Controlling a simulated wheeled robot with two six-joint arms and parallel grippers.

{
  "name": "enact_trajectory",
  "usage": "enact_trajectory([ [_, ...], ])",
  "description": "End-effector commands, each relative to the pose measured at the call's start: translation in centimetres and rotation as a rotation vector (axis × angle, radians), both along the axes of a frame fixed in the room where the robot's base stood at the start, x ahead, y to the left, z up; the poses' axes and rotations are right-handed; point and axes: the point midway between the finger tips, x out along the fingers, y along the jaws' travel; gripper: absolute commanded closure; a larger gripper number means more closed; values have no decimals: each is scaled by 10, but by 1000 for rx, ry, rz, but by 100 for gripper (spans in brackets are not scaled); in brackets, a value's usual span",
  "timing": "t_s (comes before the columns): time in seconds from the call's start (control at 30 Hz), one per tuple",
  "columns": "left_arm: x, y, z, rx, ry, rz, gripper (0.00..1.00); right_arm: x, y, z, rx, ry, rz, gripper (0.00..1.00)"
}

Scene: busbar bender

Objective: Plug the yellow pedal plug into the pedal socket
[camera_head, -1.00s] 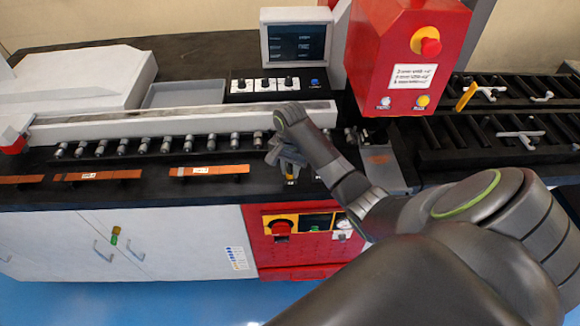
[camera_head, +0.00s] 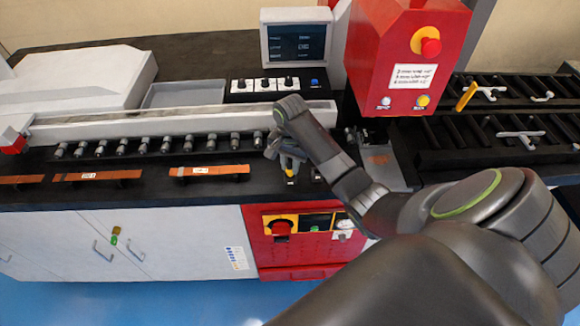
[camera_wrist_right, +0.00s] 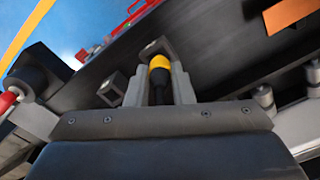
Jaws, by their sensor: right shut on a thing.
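The yellow pedal plug (camera_wrist_right: 160,66) has a yellow end and a black body. My right gripper (camera_wrist_right: 158,85) is shut on it, with a grey finger on each side. In the head view my right gripper (camera_head: 287,161) is over the black bench top near its front edge, and the yellow plug (camera_head: 290,172) shows below the fingers. A small black block (camera_wrist_right: 154,46), likely a socket, is right at the plug's yellow end. I cannot tell whether the plug is in it. A second black block (camera_wrist_right: 112,88) stands beside the fingers. My left gripper is not in view.
Copper bars (camera_head: 208,171) lie on supports along the bench front, left of my gripper. A row of grey rollers (camera_head: 122,147) runs behind them. The red control box (camera_head: 408,60) stands at the back right. A red front panel (camera_head: 290,245) is below the bench edge.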

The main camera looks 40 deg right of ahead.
Motion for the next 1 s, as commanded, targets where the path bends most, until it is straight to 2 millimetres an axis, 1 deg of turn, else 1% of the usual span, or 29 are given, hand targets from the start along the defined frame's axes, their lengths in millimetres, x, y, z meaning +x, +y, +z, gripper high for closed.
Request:
enact_trajectory([
  [0.13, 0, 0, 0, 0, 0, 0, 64, 0, 0, 4, -1, -2, 0, 100],
  [0.5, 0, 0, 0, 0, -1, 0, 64, 0, 0, 7, -1, -2, 0, 100],
  [0.9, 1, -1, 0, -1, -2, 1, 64, 1, 0, 45, -2, -3, 0, 100],
  [1.0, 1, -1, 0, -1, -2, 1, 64, 0, 0, 52, -1, -3, 0, 100],
])
